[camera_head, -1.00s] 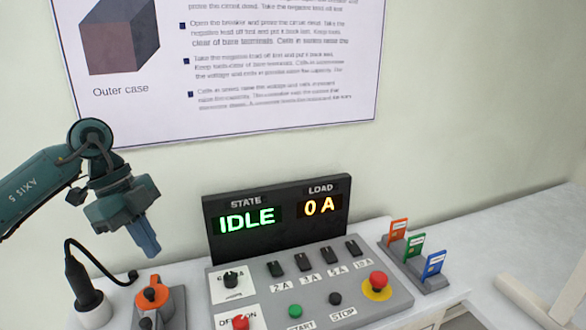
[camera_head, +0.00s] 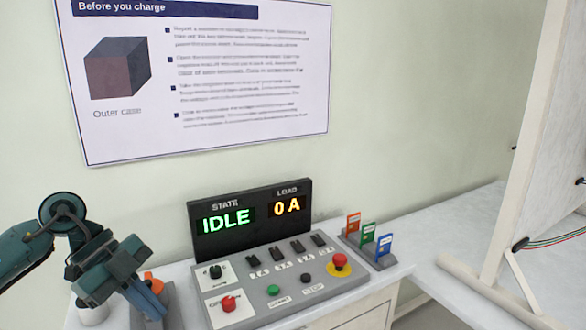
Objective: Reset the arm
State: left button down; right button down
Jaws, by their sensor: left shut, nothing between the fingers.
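My left arm comes in from the left, and my left gripper (camera_head: 155,312) points down and to the right with its blue-grey fingers together and nothing between them. It is in front of the orange-and-grey device (camera_head: 153,283) at the bench's left end and hides most of it. The control panel (camera_head: 262,303) stands just to the right of the gripper, apart from it in the picture. Its display (camera_head: 250,219) reads STATE IDLE and LOAD 0 A. My right gripper is not in view.
A white board frame (camera_head: 510,170) rises at the right. The white bench (camera_head: 440,225) between is clear.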

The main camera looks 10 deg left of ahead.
pick_arm(q)
jog(key=d+n+t+h+p, duration=0.15)
jog(key=d+t+h, duration=0.55)
jog(key=d+h, duration=0.75)
notch_tip(320, 180, down, 11)
jog(key=n+t+y, duration=1)
jog(key=n+y, duration=0.3)
jog(key=y, duration=0.1)
jog(key=s+a+f+n+g+y+p, duration=0.1)
jog(key=s+f+n+g+y, duration=0.2)
jog(key=s+f, duration=0.9)
notch_tip(320, 180, down, 2)
jog(key=g+y, duration=0.1)
jog(key=g, duration=0.2)
jog(key=shift+y, duration=0.35)
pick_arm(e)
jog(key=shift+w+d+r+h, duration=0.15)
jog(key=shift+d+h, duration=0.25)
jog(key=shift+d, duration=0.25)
pick_arm(q)
jog(key=shift+n, duration=0.25)
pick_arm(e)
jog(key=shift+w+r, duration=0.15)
